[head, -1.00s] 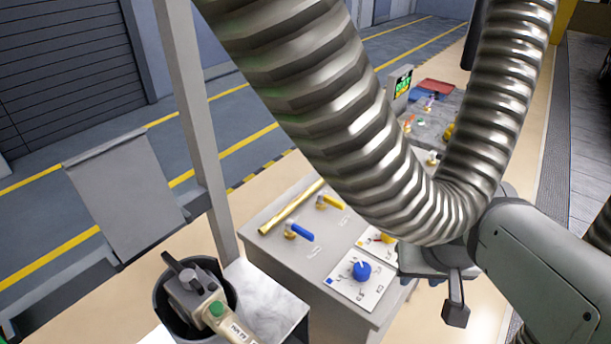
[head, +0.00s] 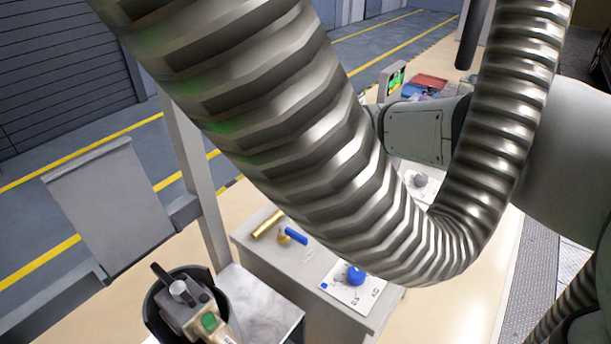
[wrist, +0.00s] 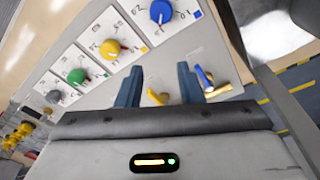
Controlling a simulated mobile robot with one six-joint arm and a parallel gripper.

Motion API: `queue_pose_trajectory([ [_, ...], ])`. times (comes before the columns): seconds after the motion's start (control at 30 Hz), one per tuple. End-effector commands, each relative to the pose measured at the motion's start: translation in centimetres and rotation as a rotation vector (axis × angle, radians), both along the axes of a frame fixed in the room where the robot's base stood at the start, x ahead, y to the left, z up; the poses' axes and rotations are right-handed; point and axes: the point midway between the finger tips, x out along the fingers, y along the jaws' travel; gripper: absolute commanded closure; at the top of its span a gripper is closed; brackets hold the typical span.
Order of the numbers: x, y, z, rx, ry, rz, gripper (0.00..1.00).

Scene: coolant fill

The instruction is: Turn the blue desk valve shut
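The blue desk valve (head: 292,236), a blue lever on a brass body, sits on the grey desk top at the left of my hose in the head view. It also shows in the wrist view (wrist: 204,77), just right of the right finger. My gripper (wrist: 158,78) is open, its two dark blue fingers apart with nothing held. A yellow-handled valve (wrist: 156,97) shows between the fingers, farther off on the desk. In the head view my hose and arm hide the gripper and the yellow-handled valve.
A blue dial (head: 355,275) on a white plate lies close to the blue valve; yellow (wrist: 110,49), green (wrist: 77,76) and grey dials line up beside it in the wrist view. A brass pipe (head: 267,224) lies behind. A bucket with a device (head: 195,305) stands at the lower left.

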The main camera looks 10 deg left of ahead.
Motion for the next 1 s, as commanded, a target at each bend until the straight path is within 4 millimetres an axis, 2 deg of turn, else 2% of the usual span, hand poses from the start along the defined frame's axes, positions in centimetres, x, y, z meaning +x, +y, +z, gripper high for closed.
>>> queue_pose_trajectory([
  [0.03,1.6,2.1,-0.6,-0.011,0.025,0.078,0.66],
  [0.2,5.4,8.4,-3.1,-0.041,0.077,0.308,0.66],
  [0.3,6.7,11.4,-4.6,-0.054,0.100,0.410,0.66],
  [0.4,7.4,13.5,-5.7,-0.062,0.115,0.480,0.66],
  [0.5,7.8,14.7,-6.4,-0.067,0.123,0.519,0.66],
  [0.67,7.8,15.1,-7.9,-0.070,0.129,0.535,0.66],
  [1.0,7.8,15.1,-13.0,-0.069,0.128,0.533,0.66],
])
